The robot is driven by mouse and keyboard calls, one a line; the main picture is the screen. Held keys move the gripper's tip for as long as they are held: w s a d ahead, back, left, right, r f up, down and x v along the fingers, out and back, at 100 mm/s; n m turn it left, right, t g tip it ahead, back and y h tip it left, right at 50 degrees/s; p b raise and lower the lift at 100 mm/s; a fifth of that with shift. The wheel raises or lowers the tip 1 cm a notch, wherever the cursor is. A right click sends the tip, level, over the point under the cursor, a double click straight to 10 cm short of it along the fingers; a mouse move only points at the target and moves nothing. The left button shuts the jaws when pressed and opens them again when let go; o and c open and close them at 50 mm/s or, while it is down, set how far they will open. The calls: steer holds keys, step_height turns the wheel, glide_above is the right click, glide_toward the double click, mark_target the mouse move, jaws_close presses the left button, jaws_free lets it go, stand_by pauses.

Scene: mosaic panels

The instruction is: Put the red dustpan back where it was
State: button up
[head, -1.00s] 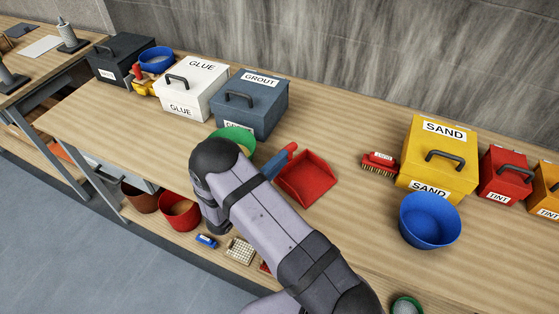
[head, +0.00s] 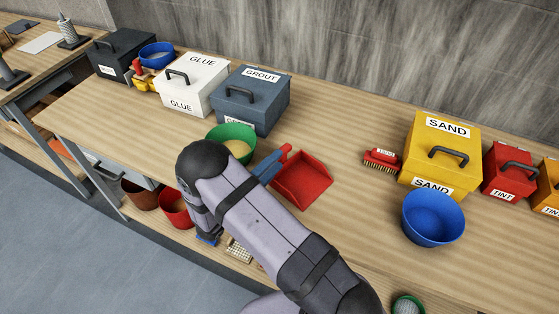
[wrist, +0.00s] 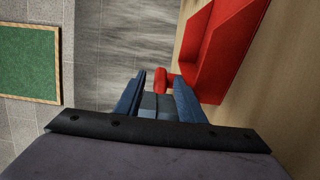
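The red dustpan (head: 303,181) is over the light wooden bench top, right of the green bowl, with its handle pointing up and left. My gripper (head: 270,166) is at the handle; its blue fingers show there. In the wrist view, my gripper (wrist: 160,88) has one finger on each side of the handle's red end, and it appears shut on it. The dustpan's pan (wrist: 220,50) extends to the upper right there. My arm hides part of the bench below it. Whether the pan touches the bench is hard to tell.
A green bowl (head: 238,148) stands left of the handle, before the grey GROUT box (head: 252,100) and white GLUE box (head: 190,82). A red brush (head: 381,160), yellow SAND box (head: 437,155) and blue bowl (head: 433,217) are to the right. Bench between dustpan and brush is clear.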

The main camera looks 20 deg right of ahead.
steer(key=b+v, duration=0.3)
steer(key=v, duration=0.5)
steer(key=shift+s+a, duration=0.15)
steer(key=shift+a, duration=0.15)
